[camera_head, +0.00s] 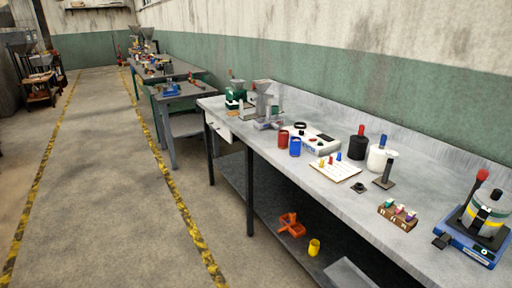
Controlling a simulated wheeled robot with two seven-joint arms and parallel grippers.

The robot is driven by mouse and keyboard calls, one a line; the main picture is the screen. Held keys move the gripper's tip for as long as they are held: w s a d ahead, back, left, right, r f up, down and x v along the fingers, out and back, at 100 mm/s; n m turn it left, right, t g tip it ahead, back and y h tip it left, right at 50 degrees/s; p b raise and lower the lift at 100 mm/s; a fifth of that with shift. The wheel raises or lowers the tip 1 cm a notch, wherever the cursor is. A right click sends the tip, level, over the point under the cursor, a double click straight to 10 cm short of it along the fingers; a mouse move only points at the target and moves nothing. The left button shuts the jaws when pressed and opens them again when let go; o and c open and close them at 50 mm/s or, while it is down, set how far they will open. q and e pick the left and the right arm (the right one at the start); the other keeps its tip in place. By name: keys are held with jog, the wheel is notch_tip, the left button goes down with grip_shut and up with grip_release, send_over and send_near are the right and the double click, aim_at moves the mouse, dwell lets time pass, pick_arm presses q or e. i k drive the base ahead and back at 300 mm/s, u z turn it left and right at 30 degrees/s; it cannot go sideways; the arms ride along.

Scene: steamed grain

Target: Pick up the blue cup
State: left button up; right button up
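A blue cup (295,147) stands upright on the grey workbench (335,193), near its front edge. A dark red cup (283,137) stands just behind it to the left, and a white device (318,143) with a dark panel lies close on its right. Neither of my grippers shows in the head view, so nothing of mine is seen near the cup.
A white board (335,170) with small coloured pegs lies right of the cup. Black (357,146) and white (377,155) bottles stand behind it. Grinder-like machines (265,103) stand left. An orange part (291,225) and a yellow cup (314,247) are below. The floor aisle is clear.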

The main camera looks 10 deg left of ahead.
aim_at(295, 142)
jog(key=u, duration=0.15)
jog(key=i, duration=0.85)
jog(key=u, duration=0.2)
